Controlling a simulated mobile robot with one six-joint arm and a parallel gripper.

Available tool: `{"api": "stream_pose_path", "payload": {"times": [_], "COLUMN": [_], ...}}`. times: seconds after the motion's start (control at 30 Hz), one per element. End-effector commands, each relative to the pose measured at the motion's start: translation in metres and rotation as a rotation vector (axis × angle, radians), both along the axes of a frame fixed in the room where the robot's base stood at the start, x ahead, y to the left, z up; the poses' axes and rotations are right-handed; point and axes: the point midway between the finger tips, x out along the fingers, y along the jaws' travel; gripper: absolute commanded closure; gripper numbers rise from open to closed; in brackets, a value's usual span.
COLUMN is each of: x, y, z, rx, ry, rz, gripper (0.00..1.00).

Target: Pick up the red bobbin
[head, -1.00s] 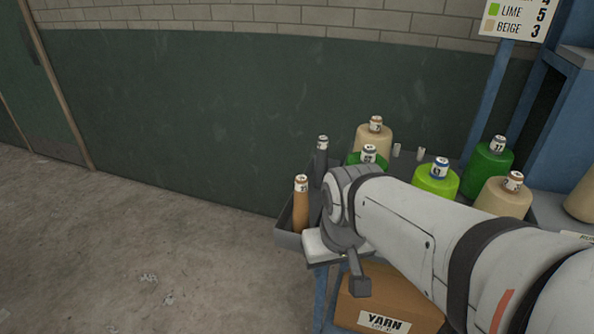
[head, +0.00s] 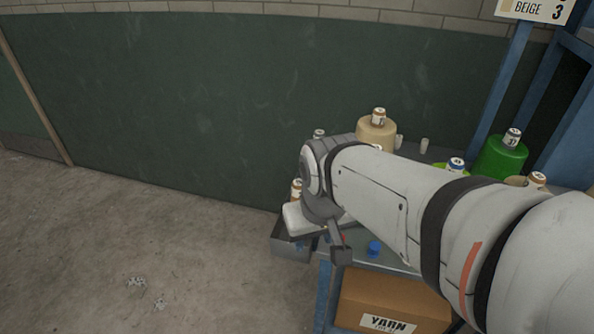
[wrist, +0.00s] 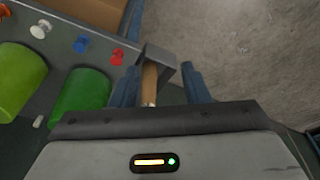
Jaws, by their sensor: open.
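The red bobbin (wrist: 118,57) is a small red spool on the grey shelf top in the wrist view, just left of my left finger's tip and apart from it. In the head view only a red sliver (head: 342,238) shows beside my arm. My gripper (wrist: 160,67) is open, with no bobbin held. The brown cone (wrist: 149,87) in the grey tray shows between its fingers; I cannot tell the height gap. A blue bobbin (wrist: 81,44) lies left of the red one, and it also shows in the head view (head: 374,248).
A white bobbin (wrist: 40,29) and an orange one (wrist: 5,10) stand farther left. Green (wrist: 81,98) and lime (wrist: 20,82) yarn cones stand close by. A beige cone (head: 376,133) is at the back. A yarn box (head: 393,298) sits below. Open floor lies left.

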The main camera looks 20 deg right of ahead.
Motion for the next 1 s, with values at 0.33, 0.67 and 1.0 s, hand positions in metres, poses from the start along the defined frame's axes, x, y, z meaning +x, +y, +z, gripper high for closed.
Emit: {"api": "stream_pose_path", "payload": {"times": [0.33,0.67,1.0], "x": [0.054,0.107,0.116], "y": [-0.038,-0.1,-0.122], "z": [-0.029,-0.102,-0.142], "rx": [0.039,0.085,0.096], "ry": [0.086,0.182,0.21], "rz": [-0.287,-0.713,-0.851], "gripper": [0.46,0.46,0.46]}}
